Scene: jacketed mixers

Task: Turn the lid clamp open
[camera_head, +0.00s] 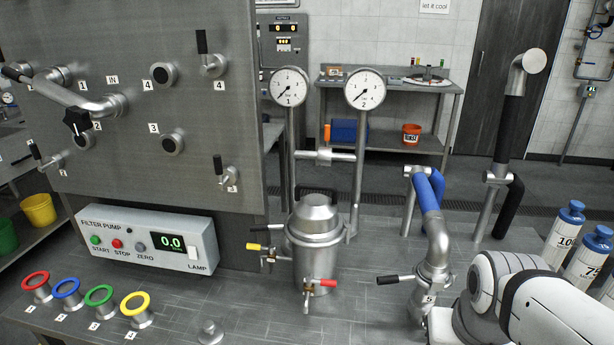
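A steel mixer vessel (318,262) stands upright on the grey bench, left of my arm. Its domed lid (317,213) sits on top. Several small levers surround the vessel: a black one (262,229) at the upper left near the rim, a yellow one (254,247) below it, and a red one (326,283) low at the front. No label marks the lid clamp; I cannot tell for certain which part it is. White links of my arm show at the lower right. My gripper is out of view.
Two gauges (289,87) (365,89) stand on posts behind the vessel. A pipe with a blue sleeve (430,196) and black lever (388,280) stands to its right. The filter pump box (150,238) and colored rings (66,288) are left. White bottles (564,231) stand at far right.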

